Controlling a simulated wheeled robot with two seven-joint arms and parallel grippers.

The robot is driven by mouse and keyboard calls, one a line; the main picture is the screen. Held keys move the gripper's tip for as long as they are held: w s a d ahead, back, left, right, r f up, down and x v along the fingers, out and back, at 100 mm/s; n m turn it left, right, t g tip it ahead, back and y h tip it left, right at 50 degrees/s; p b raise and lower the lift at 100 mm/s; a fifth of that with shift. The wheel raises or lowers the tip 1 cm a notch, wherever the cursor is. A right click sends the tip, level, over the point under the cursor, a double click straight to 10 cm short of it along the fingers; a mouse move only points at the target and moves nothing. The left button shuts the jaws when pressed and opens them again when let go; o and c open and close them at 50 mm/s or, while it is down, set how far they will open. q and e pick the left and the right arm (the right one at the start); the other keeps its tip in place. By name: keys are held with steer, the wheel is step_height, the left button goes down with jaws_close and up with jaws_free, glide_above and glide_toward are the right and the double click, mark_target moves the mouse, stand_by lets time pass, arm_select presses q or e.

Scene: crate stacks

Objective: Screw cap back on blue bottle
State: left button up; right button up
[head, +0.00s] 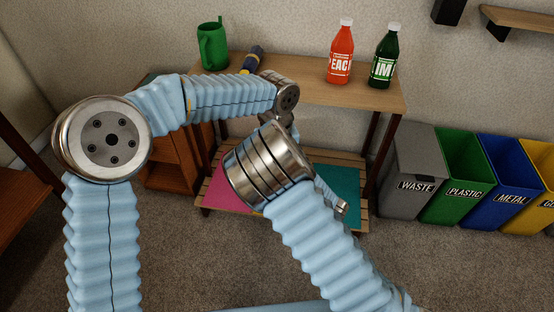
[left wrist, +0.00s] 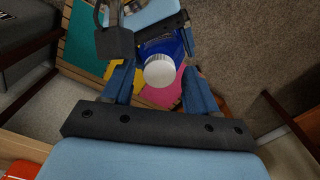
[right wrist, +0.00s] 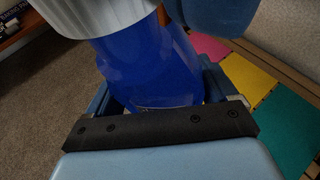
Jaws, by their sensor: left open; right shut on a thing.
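The blue bottle (right wrist: 150,75) is held between the fingers of my right gripper (right wrist: 158,82), which is shut on it. The white ribbed cap (left wrist: 159,71) is at the bottle's top end, and it also shows large in the right wrist view (right wrist: 85,14). I cannot tell how tightly it sits. My left gripper (left wrist: 160,78) is open, with one finger on either side of the cap and gaps between. In the head view my arms hide the bottle and cap.
A wooden shelf table (head: 372,97) carries a green watering can (head: 213,48), a dark flashlight-like object (head: 253,59), a red bottle (head: 341,66) and a green bottle (head: 384,68). Coloured mats lie on its lower shelf. Grey (head: 410,160), green (head: 462,150) and blue (head: 508,150) bins stand right.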

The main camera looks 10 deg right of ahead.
arm_select(q)
jaws_close()
steer(key=shift+o, duration=0.3)
jaws_free()
steer(key=shift+r, duration=2.3)
steer(key=shift+c, duration=0.3)
step_height(320, 180, up, 4)
steer(key=shift+f, duration=0.25)
steer(key=shift+f, duration=0.1)
